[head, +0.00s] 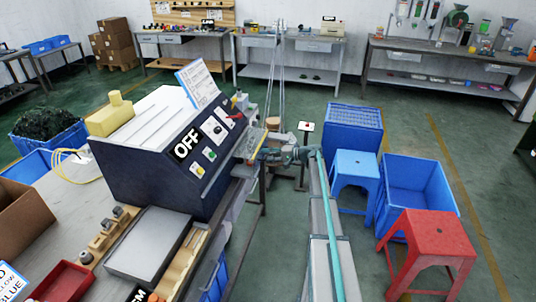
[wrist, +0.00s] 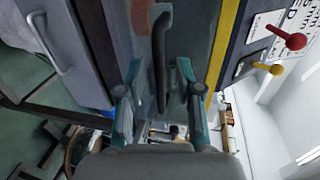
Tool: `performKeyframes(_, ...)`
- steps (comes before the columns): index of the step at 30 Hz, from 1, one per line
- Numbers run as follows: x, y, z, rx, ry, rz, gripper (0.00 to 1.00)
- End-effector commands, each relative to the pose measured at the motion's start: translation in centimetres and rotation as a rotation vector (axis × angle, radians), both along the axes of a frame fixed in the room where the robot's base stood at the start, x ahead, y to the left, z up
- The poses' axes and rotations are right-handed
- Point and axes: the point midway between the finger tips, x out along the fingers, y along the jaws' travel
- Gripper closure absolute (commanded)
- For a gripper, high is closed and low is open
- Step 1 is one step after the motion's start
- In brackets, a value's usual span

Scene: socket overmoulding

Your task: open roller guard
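The roller guard (wrist: 208,35) shows in the wrist view as a grey, see-through-looking panel beside a yellow strip. Its dark curved handle (wrist: 161,60) stands up between my fingers. My gripper (wrist: 160,80) has its two teal fingers spread, one on each side of the handle, and I see no clear contact. In the head view my gripper (head: 265,155) is at the right end of the dark machine (head: 140,168) marked OFF, by the guard area. The guard is small there and partly hidden by my arm.
A red-knobbed lever (wrist: 296,41) and a yellow-knobbed lever (wrist: 276,69) stand right of the guard in the wrist view. Blue stools and crates (head: 415,190) and a red stool (head: 430,235) stand right of my arm. Open floor lies behind.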

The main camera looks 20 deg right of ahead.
Motion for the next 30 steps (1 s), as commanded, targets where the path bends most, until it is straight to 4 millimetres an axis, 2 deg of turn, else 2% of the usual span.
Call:
performKeyframes(8,0.08,0.09,-0.06,0.0,0.0,0.0,0.65)
performKeyframes(15,0.07,0.08,-0.04,0.0,0.0,0.0,1.0)
performKeyframes(30,-0.48,0.47,-0.16,-0.001,0.001,0.0,1.0)
